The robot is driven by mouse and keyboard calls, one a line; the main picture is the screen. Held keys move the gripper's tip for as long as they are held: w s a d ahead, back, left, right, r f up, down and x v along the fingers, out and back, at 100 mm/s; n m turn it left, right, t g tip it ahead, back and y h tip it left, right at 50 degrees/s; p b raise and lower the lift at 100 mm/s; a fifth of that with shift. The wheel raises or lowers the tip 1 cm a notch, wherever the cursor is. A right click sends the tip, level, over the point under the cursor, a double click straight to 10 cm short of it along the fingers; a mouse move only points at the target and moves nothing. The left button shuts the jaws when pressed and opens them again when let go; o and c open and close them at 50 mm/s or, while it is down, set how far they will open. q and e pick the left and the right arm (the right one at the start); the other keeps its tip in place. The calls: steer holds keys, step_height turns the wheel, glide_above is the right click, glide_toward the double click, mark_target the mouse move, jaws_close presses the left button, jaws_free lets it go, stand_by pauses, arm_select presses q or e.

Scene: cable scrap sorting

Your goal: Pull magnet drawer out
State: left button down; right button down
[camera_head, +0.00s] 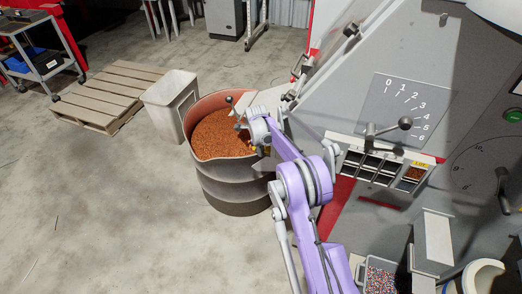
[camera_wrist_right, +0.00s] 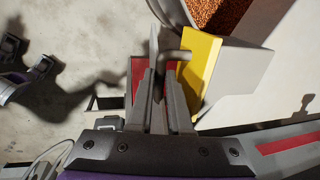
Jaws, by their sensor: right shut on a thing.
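My right gripper (camera_head: 258,132) is at the chute end over the drum, at the end of my purple arm. The right wrist view shows its two fingers (camera_wrist_right: 160,75) closed on a grey bent handle (camera_wrist_right: 180,57). The handle stands in front of a yellow plate (camera_wrist_right: 202,65), which looks like the front of the magnet drawer. The drawer's body is hidden, and I cannot tell how far out it is. A red surface (camera_wrist_right: 140,72) shows behind the fingers.
The drum (camera_head: 222,180) of copper granules (camera_head: 218,136) stands below the chute. A white bin (camera_head: 170,98) and a wooden pallet (camera_head: 108,92) are to its left. The grey machine (camera_head: 425,60), with a lever (camera_head: 385,128) and sample compartments (camera_head: 375,165), fills the right. The floor at left front is clear.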

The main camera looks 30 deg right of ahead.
stand_by(0.7)
steer(key=s+a+b, duration=0.5)
steer(key=s+a, duration=1)
steer(key=a, duration=0.2)
steer(key=shift+a, duration=0.3)
steer(key=c, duration=0.8)
jaws_free()
steer(key=shift+c, duration=0.2)
